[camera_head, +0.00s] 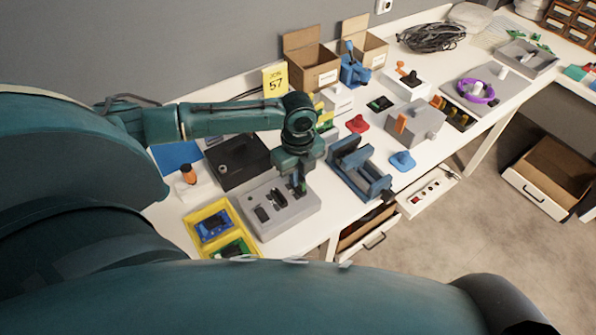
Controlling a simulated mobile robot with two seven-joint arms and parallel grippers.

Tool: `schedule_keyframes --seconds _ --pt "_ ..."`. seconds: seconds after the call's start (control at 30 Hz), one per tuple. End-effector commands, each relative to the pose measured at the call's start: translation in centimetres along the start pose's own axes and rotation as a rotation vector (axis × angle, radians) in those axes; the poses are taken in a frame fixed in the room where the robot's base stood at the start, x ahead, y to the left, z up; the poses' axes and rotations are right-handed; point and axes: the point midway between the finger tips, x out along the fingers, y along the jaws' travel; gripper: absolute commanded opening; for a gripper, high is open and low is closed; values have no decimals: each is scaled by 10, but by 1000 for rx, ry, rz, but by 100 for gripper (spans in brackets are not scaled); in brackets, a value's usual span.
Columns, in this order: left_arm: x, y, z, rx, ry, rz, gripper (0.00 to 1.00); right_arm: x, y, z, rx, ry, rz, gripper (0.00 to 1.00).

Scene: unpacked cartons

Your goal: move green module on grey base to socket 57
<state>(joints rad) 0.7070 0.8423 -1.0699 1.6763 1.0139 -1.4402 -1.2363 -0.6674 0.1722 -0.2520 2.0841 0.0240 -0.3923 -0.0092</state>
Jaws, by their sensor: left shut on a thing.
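My left gripper (300,187) points down over the right part of a grey base (285,222) with dark sockets in its top. It is shut on a small green module (302,184), mostly hidden by the fingers. I cannot tell whether the module touches the base or is seated in a socket. Several dark slots and pieces show on the base, left of the gripper. Socket numbers are too small to read. A yellow card (275,83) behind the arm reads "JOB 57". My right gripper is not in view.
A yellow tray (193,220) with blue and green boards stands left of the base. A black box (235,163) lies behind it, and a blue vise-like fixture (358,168) stands to the right. Open cartons (312,75) stand at the back. An open drawer (365,232) juts out below the table.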

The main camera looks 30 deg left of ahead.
Motion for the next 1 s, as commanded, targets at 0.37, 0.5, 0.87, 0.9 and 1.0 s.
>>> schedule_keyframes --seconds 0.37,0.5,0.87,0.9,1.0 --pt "3 0 0 0 0 0 0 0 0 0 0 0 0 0" --pt "3 0 0 0 0 0 19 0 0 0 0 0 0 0" --pt "3 0 0 0 0 0 34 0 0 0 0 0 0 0" --pt "3 0 0 0 0 1 34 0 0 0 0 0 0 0" --pt "3 0 0 0 0 0 34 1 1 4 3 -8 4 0"
